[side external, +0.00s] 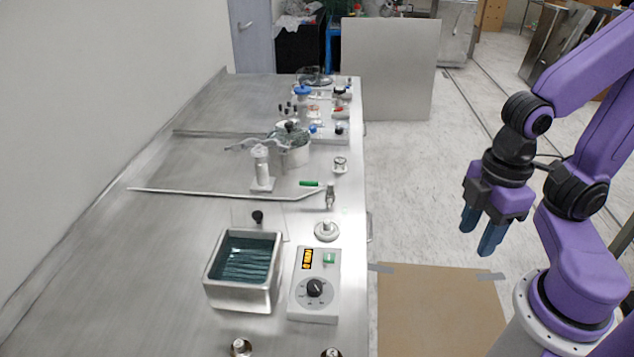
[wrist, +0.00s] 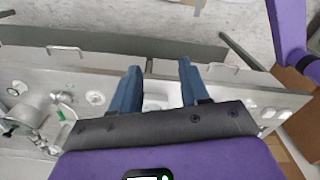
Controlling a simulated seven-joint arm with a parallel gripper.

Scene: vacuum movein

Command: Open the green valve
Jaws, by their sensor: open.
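The green valve handle (side external: 309,183) is a small green bar lying level near the bench's right edge, beside a metal fitting (side external: 330,194) at the end of a thin rod. In the wrist view a small green piece (wrist: 61,115) at the left looks like the same handle; it is too small to tell how it is turned. My gripper (side external: 478,234) points down over the floor to the right of the bench, well apart from the valve. Its two blue fingers (wrist: 158,66) are apart, with nothing between them.
Handles stick out from the bench's front edge. The space between gripper and bench is clear.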

